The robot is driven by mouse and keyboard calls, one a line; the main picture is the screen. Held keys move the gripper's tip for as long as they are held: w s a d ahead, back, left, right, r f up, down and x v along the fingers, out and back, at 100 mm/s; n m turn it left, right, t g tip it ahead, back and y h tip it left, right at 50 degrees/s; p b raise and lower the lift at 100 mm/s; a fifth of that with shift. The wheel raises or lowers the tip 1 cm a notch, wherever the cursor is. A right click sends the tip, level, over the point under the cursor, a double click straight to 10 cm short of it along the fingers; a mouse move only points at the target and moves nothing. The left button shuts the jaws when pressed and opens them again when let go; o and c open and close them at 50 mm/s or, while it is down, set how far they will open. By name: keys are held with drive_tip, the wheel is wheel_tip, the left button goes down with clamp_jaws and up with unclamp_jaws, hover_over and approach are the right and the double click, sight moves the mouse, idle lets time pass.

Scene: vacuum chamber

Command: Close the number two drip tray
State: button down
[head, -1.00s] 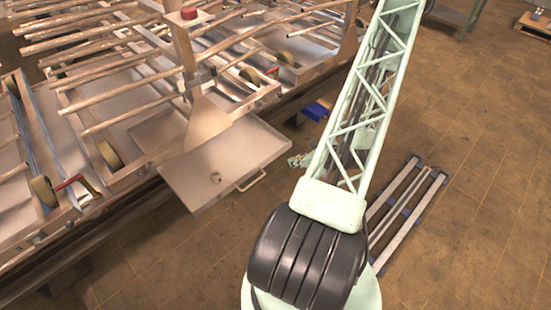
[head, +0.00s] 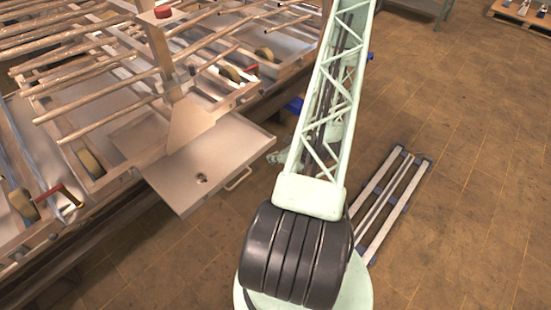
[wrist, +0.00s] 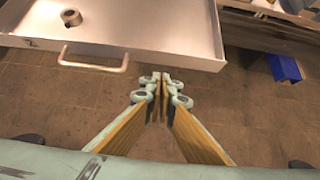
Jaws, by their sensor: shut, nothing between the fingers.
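A flat grey metal drip tray (head: 222,150) is pulled out from the rack's side in the head view. Its bar handle (head: 238,179) is on the outer front edge. The tray (wrist: 150,22) fills the upper left of the wrist view, with its handle (wrist: 92,66) left of my gripper. A small round metal fitting (wrist: 72,18) is in the tray. My gripper (wrist: 160,80) is shut and empty, just off the tray's front, right of the handle and not touching it. In the head view my arm hides part of the gripper.
The rack (head: 60,88) with long rods and rollers stands at left. A blue block (wrist: 285,68) is right of the tray. A pale metal frame (head: 392,200) lies on the floor right of my arm. Open tiled floor (head: 470,190) lies to the right.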

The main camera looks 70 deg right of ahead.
sight(256, 155)
drive_tip(key=shift+w+d+f+b, duration=0.15)
drive_tip(key=shift+w+d+f, duration=0.35)
drive_tip(key=shift+w, duration=0.65)
drive_tip(key=shift+w+d+f+b, duration=0.15)
drive_tip(key=shift+w+d+f, duration=0.3)
drive_tip(key=shift+w, duration=0.65)
drive_tip(key=shift+w+d+f+b, duration=0.2)
drive_tip(key=shift+w+f, duration=0.45)
drive_tip(key=shift+w, duration=0.5)
drive_tip(key=shift+w+d, duration=0.1)
drive_tip(key=shift+d, duration=0.05)
